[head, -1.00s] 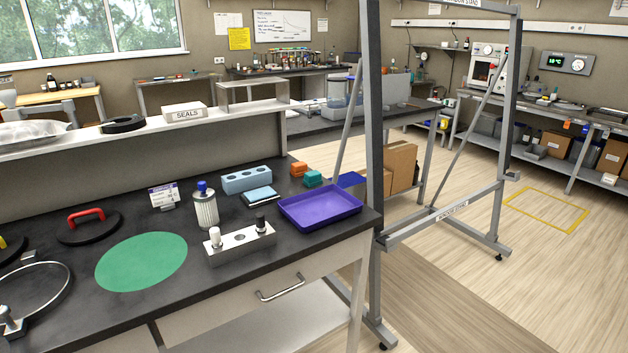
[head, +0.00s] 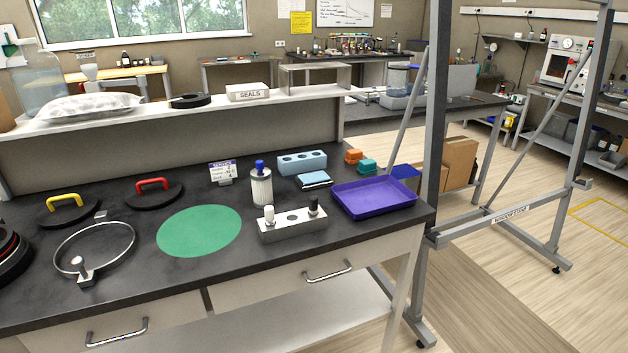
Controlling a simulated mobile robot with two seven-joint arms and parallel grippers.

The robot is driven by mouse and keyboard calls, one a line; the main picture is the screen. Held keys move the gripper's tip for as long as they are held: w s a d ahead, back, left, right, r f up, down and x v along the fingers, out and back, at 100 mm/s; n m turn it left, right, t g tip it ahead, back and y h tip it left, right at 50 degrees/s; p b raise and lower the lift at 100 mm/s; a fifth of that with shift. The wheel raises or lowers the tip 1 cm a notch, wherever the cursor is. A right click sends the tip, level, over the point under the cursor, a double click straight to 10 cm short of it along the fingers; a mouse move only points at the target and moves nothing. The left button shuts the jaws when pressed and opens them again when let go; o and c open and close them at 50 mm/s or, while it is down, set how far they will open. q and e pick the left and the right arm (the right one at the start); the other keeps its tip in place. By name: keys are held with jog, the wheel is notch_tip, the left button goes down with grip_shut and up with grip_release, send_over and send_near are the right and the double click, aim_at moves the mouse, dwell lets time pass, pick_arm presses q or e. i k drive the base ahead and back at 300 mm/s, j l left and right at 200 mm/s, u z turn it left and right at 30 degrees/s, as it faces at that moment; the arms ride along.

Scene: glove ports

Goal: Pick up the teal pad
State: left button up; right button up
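A small teal pad (head: 369,166) lies on the dark bench top towards the back right, just behind the purple tray (head: 374,198). A small orange pad (head: 353,157) is right beside it, a little to the left and behind. A flat round green mat (head: 199,231) lies near the middle of the bench. Neither of my grippers is in view.
A metal block with knobs (head: 292,224) stands in front. A grey frame (head: 436,130) rises past the bench's right end.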

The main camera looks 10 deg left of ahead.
aim_at(367, 167)
jog(key=i+l, duration=0.2)
jog(key=l, duration=0.2)
jog(key=i+l, duration=0.25)
jog(key=l, duration=0.15)
jog(key=i+l, duration=0.2)
jog(key=l, duration=0.2)
jog(key=i+l, duration=0.25)
jog(key=l, duration=0.15)
jog(key=i+l, duration=0.2)
jog(key=l, duration=0.2)
jog(key=i+l, duration=0.25)
jog(key=l, duration=0.15)
jog(key=u, duration=0.05)
